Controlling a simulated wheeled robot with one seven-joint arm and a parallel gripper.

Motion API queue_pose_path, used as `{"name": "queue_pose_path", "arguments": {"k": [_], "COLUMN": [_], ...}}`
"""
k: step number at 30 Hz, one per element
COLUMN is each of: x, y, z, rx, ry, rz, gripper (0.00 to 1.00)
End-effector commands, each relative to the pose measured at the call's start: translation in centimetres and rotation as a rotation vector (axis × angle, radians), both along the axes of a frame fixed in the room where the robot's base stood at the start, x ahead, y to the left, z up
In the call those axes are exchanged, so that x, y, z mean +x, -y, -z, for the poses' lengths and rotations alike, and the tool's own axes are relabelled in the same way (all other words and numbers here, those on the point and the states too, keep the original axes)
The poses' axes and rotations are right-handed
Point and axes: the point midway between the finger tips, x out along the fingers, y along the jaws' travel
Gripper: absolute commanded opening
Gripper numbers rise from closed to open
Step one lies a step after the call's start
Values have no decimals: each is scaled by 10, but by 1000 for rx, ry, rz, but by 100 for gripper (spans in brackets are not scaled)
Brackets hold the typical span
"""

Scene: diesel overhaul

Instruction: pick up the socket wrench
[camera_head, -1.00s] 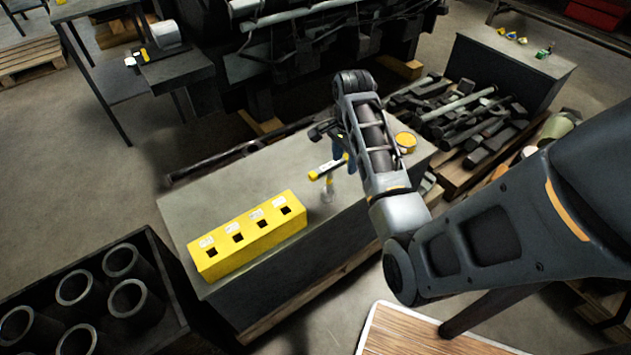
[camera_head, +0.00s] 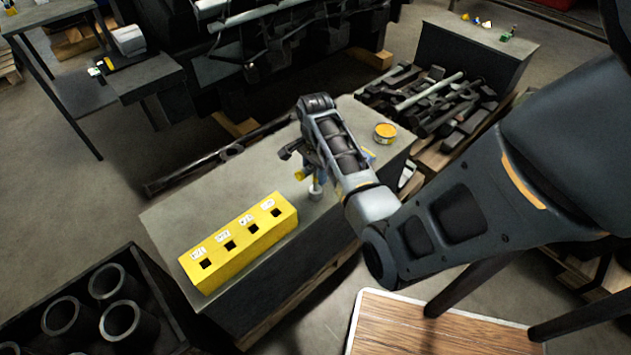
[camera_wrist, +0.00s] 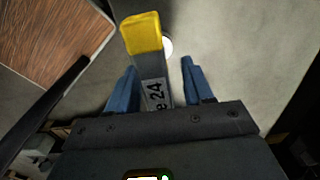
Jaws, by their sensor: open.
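The socket wrench (camera_wrist: 147,50) has a grey shaft with a yellow end and a label reading "24". In the wrist view it lies between the two blue fingers of my gripper (camera_wrist: 158,72), which are open with a gap on each side. In the head view my gripper (camera_head: 308,163) is low over the grey bench top, and my arm hides most of the wrench. Only its yellow end (camera_head: 300,175) and a pale round socket-like part (camera_head: 316,190) show there. Whether the fingers touch the wrench cannot be seen.
A yellow block (camera_head: 238,243) with square holes and labels stands on the grey bench (camera_head: 170,222), left of my gripper. A yellow-topped tin (camera_head: 385,131) stands at the bench's right end. A dark crate (camera_head: 160,275) of cylinder liners is at the lower left.

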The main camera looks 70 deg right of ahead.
Motion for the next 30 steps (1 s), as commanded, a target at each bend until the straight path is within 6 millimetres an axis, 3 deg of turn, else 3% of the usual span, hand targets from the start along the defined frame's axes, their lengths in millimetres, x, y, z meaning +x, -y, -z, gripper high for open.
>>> {"name": "queue_pose_path", "arguments": {"k": [8, 23, 30], "x": [0, 0, 0], "y": [0, 0, 0], "z": [2, 2, 2], "rx": [0, -1, -1], "ry": [0, 1, 1], "rz": [0, 1, 1], "gripper": [50, 2, 0]}}
